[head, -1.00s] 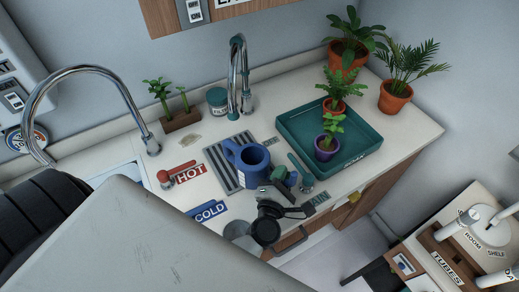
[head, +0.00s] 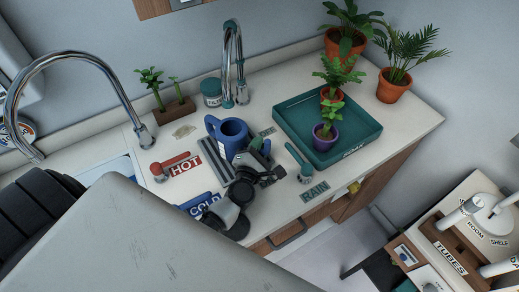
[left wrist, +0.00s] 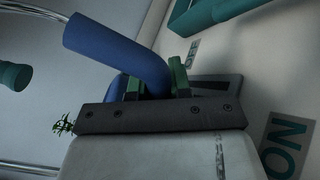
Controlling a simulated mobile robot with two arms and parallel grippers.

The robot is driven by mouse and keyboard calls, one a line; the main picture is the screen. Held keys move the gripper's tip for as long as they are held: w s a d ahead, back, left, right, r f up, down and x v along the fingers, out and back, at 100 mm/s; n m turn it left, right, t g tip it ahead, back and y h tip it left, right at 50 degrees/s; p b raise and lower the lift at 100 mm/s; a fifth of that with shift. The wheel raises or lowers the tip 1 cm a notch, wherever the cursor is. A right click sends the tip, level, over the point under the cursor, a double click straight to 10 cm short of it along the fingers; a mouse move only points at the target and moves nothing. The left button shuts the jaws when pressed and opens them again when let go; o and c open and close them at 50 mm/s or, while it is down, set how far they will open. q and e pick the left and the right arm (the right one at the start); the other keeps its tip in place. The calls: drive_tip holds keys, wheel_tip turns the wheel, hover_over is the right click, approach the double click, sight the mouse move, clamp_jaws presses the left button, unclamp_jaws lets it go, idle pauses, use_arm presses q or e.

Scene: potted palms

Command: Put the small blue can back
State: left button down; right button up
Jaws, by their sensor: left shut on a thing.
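The small blue can (head: 229,131) is a blue watering can with an open round top. In the head view it is over the back part of the dark slotted grate (head: 213,163) on the counter. I cannot tell whether it touches the grate. My left gripper (head: 257,156) is at its front right side, shut on a part of it. In the left wrist view a thick blue tube of the can (left wrist: 115,50) runs up left from the green-tipped fingers of the left gripper (left wrist: 157,82). The can's lower part is hidden. My right gripper is not in view.
A teal tray (head: 365,145) with potted plants stands right of the can. A tall tap (head: 233,60) rises behind it. A red HOT lever (head: 172,163), a blue COLD sign (head: 205,203) and a teal RAIN lever (head: 298,160) are close by. Two palm pots stand at the back right.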

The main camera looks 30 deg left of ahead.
use_arm(q)
drive_tip(key=shift+r, duration=0.15)
drive_tip(key=c, duration=1.5)
unclamp_jaws()
drive_tip(key=shift+f, duration=0.2)
drive_tip(key=o, duration=0.4)
drive_tip(key=shift+o, duration=0.2)
drive_tip(key=shift+r, duration=0.3)
drive_tip(key=s+b, duration=0.1)
drive_tip(key=s, duration=0.2)
drive_tip(key=s+d+b, duration=0.1)
drive_tip(key=s, duration=0.3)
drive_tip(key=s+d, duration=0.1)
drive_tip(key=s, duration=0.3)
drive_tip(key=shift+s+f+b, duration=0.15)
drive_tip(key=shift+f+b, duration=0.05)
drive_tip(key=shift+b, duration=0.2)
drive_tip(key=shift+s+d+r, duration=0.1)
drive_tip(key=shift+s, duration=0.2)
